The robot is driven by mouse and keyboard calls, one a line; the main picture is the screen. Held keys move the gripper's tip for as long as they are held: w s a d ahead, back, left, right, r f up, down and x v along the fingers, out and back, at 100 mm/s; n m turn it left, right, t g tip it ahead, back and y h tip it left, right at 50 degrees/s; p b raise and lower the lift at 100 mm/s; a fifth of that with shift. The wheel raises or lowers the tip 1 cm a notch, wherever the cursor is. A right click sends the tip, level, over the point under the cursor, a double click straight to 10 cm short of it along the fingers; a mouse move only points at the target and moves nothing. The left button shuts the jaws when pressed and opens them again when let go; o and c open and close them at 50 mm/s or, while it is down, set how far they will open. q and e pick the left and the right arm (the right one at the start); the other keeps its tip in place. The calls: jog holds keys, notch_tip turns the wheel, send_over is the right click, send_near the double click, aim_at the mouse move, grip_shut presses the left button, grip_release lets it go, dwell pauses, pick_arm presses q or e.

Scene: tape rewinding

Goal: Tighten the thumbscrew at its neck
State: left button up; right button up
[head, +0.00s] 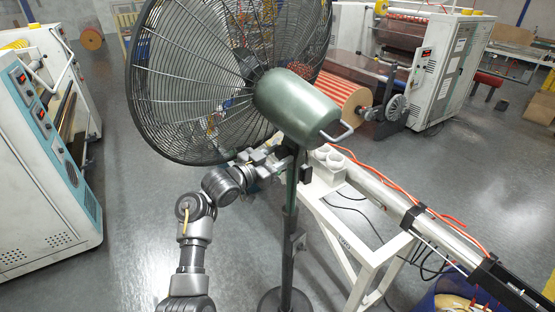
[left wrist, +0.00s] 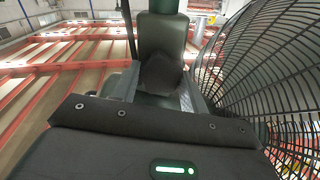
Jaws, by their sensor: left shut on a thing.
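A large pedestal fan (head: 298,105) stands in front of me, with a green motor housing and a black wire cage. My left gripper (head: 273,160) reaches its neck from the left, just below the housing. In the left wrist view the dark, rounded thumbscrew (left wrist: 161,72) sits between the grey fingers of my left gripper (left wrist: 158,92), which is shut on it. The green housing (left wrist: 163,22) rises behind it. In the head view the fingers hide the thumbscrew. My right gripper is not in view.
The fan cage (left wrist: 255,75) curves close along the right of the left wrist view. A white metal stand (head: 345,245) with a long rail is right of the fan pole. A white machine (head: 45,150) stands at the left. Open grey floor (head: 130,240) lies between.

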pick_arm(q)
jog(key=shift+f+m+b, duration=0.3)
jog(key=shift+m+b, duration=0.45)
jog(key=shift+m, duration=0.15)
jog(key=m+b, duration=0.8)
jog(key=m, duration=0.1)
jog(key=shift+b, duration=0.4)
jog(key=m+b, duration=0.2)
jog(key=shift+m+b, duration=0.4)
jog(key=shift+r+m+b, duration=0.1)
jog(key=shift+m+b, duration=0.5)
jog(key=shift+m, duration=0.1)
jog(key=shift+d, duration=0.1)
jog(key=o, duration=1)
jog(key=shift+r, duration=0.1)
jog(key=shift+s, duration=0.1)
